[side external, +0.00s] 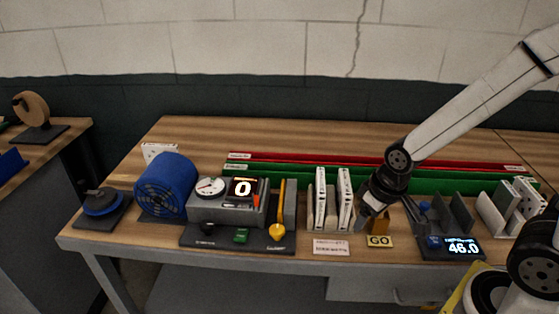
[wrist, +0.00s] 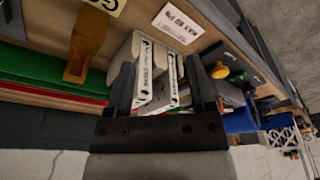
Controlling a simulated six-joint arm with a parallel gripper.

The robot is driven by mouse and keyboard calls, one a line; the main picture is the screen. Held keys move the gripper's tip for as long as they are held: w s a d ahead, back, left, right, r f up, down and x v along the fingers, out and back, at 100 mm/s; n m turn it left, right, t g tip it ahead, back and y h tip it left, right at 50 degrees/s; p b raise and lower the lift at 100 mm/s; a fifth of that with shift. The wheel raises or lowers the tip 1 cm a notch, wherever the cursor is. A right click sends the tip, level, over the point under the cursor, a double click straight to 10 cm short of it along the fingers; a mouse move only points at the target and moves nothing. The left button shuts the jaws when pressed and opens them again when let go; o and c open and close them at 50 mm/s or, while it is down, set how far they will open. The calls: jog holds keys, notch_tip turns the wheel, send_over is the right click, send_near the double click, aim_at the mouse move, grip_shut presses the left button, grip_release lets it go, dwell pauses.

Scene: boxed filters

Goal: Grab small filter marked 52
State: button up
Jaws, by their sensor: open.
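Two white boxed filters stand upright side by side in the side view, a left one (side external: 320,198) and a right one (side external: 345,198). The markings on their edges are too small to read, so I cannot tell which is 52. My gripper (side external: 371,211) is just right of them and points down. In the wrist view my gripper (wrist: 160,88) is open, and one filter (wrist: 144,72) and another filter (wrist: 171,82) show between its dark fingers. I cannot tell whether a finger touches either one.
A tan block (side external: 378,222) with a GO sign (side external: 380,241) stands close to my gripper. Long red (side external: 300,158) and green (side external: 290,172) strips run behind. More white boxes (side external: 522,200) stand at right, past a display reading 46.0 (side external: 461,247). A blue cylinder (side external: 164,188) is at left.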

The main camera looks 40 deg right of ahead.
jog(key=shift+r, duration=0.15)
notch_tip(320, 180, up, 4)
jog(key=r+n+t+h, duration=0.1)
jog(key=n+t+h, duration=0.7)
jog(key=n, duration=1.8)
send_over(324, 198)
jog(key=s+a, duration=0.2)
jog(key=s, duration=0.1)
jog(key=g+h, duration=0.2)
jog(key=shift+n+t, duration=0.5)
jog(key=f, duration=0.5)
jog(key=shift+a, duration=0.4)
jog(key=shift+f, duration=0.4)
